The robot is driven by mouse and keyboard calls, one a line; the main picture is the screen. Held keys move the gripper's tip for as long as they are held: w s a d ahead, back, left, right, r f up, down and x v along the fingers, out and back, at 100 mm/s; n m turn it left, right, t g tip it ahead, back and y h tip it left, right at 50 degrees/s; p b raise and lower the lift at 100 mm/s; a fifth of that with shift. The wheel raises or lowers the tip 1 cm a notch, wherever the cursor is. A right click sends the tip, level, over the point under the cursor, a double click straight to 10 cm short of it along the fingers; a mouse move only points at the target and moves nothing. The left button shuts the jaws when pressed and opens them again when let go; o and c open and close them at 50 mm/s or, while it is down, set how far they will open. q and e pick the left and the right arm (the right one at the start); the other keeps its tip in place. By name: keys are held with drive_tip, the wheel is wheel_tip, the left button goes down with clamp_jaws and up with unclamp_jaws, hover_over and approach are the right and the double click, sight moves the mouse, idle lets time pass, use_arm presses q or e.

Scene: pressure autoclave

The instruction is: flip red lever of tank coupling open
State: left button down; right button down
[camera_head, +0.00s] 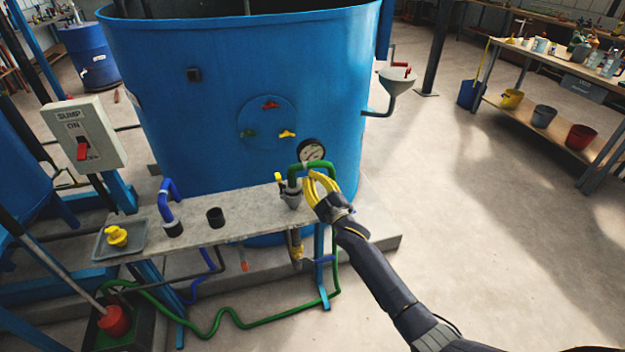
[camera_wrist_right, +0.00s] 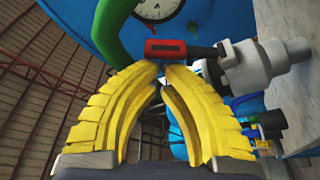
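The grey coupling (camera_head: 292,198) stands on the stone bench top with a green hose (camera_head: 296,168) arching beside it; the coupling also shows in the right wrist view (camera_wrist_right: 265,68). Its red lever (camera_wrist_right: 180,48) sticks out sideways on a dark stem in the right wrist view; I cannot make it out in the head view. My right gripper (camera_head: 308,180) has yellow fingers and is beside the coupling. In the wrist view its fingertips (camera_wrist_right: 163,67) come together just below the red lever, with nothing visible between them; I cannot tell whether they touch it. My left gripper is not in view.
The blue tank (camera_head: 215,80) stands behind the bench (camera_head: 255,213), with a pressure gauge (camera_head: 312,150) close to the gripper. A bent blue pipe (camera_head: 166,200), a black cup (camera_head: 215,217) and a grey tray (camera_head: 133,247) are on the left.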

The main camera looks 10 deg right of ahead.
drive_tip(key=shift+d+f+m+t+h, duration=0.3)
drive_tip(key=shift+d+m+h, duration=0.15)
drive_tip(key=shift+m, duration=0.65)
drive_tip(key=shift+d, duration=0.1)
